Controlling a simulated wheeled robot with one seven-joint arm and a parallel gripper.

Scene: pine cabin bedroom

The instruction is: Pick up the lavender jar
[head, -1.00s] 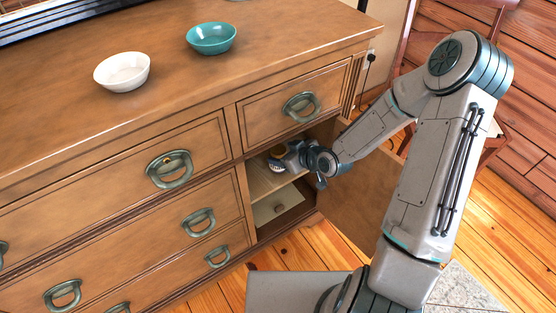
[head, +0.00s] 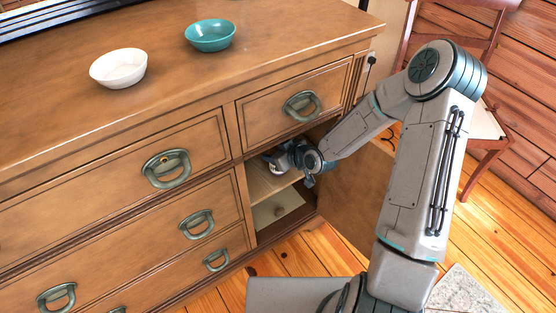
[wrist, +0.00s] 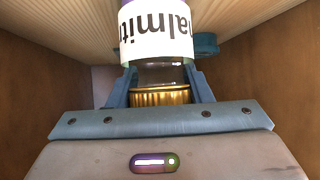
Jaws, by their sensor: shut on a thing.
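The jar has a white label with dark lettering, upside down in the wrist view (wrist: 157,36), a strip of lavender at the picture's top edge and a gold lid. My gripper (wrist: 160,88) is shut on the jar near its lid end, one blue finger on each side. In the head view, my gripper (head: 287,157) reaches into the open cupboard compartment, and the jar (head: 273,167) shows only as a small light patch beside it. Whether the jar touches the shelf is unclear.
The cupboard shelf (head: 262,187) and side walls closely surround my gripper. An open door panel (head: 365,190) stands to its right. A teal round thing (wrist: 206,43) is partly hidden behind the jar. A white bowl (head: 118,68) and teal bowl (head: 210,36) stand on the dresser top.

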